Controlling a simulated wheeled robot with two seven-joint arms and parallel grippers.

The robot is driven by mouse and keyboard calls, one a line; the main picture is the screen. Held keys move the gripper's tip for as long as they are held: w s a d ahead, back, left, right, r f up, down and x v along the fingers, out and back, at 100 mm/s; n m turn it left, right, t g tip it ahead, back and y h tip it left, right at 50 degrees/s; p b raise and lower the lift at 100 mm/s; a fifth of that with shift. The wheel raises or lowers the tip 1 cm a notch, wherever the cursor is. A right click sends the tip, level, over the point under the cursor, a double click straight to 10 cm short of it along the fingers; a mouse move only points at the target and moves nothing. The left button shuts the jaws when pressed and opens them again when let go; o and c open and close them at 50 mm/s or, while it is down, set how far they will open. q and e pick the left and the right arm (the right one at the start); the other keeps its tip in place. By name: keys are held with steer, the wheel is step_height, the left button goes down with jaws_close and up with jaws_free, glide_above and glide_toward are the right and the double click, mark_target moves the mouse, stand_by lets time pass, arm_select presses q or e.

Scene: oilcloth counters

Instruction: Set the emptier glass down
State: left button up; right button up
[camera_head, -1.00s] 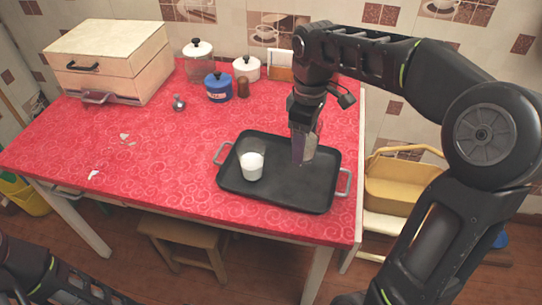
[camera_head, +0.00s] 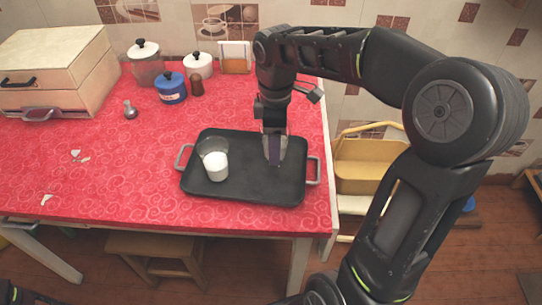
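My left gripper is out of view.
The tray lies on a red patterned counter (camera_head: 120,190). Behind are a glass jar (camera_head: 146,68), a blue canister (camera_head: 171,88), a white canister (camera_head: 198,66), a brown shaker (camera_head: 196,85) and a cream box (camera_head: 50,70). The tray's front right is clear.

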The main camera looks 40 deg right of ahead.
steer(key=shift+f, duration=0.4)
steer(key=shift+f, duration=0.1)
steer(key=shift+f, duration=1.8)
steer(key=shift+f+b, duration=0.1)
steer(key=shift+b, duration=0.2)
steer(key=o, duration=1.8)
steer(key=shift+c, duration=0.2)
step_height(320, 180, up, 12)
steer(key=p, duration=0.1)
steer(key=shift+p, duration=0.4)
